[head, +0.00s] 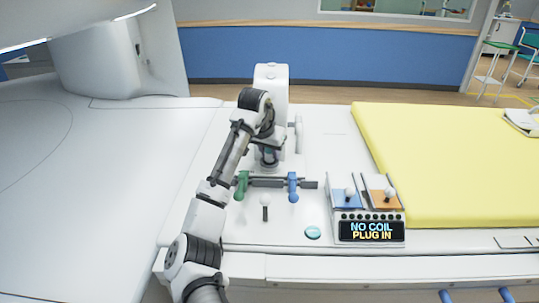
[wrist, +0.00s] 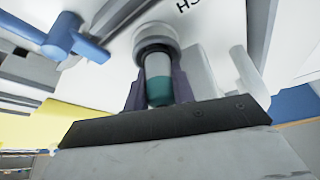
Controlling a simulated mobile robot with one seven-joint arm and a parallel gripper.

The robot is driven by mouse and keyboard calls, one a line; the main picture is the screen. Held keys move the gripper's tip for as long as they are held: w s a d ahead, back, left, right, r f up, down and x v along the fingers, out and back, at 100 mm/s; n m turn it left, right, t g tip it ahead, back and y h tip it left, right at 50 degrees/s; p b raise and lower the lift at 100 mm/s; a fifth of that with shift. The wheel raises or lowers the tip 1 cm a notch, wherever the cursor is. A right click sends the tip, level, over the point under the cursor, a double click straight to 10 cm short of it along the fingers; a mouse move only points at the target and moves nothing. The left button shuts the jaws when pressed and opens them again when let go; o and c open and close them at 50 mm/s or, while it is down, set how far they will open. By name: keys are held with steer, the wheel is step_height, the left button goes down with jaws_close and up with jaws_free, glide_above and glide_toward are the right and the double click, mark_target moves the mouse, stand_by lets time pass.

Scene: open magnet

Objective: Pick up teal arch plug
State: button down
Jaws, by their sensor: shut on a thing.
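The teal plug (wrist: 159,90) shows in the wrist view as a short cylinder, teal at one end and pale toward a grey-white round collar (wrist: 156,42). My gripper (wrist: 159,88) is shut on it, with one dark finger on each side. The plug's far end meets the collar; I cannot tell whether it is seated in it. In the head view my gripper (head: 268,153) is at the front of a white upright post (head: 271,85), and the plug is mostly hidden there by my arm.
A dark rail with a green handle (head: 241,185) and a blue handle (head: 293,187) lies in front of the post. A console (head: 371,231) reads "NO COIL PLUG IN". A white knob (head: 265,201) and a teal disc (head: 313,232) sit nearer. A yellow pad (head: 450,160) lies right.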

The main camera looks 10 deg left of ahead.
step_height(320, 180, up, 18)
steer(key=shift+r+b, duration=0.1)
steer(key=shift+b, duration=1.1)
stand_by(0.4)
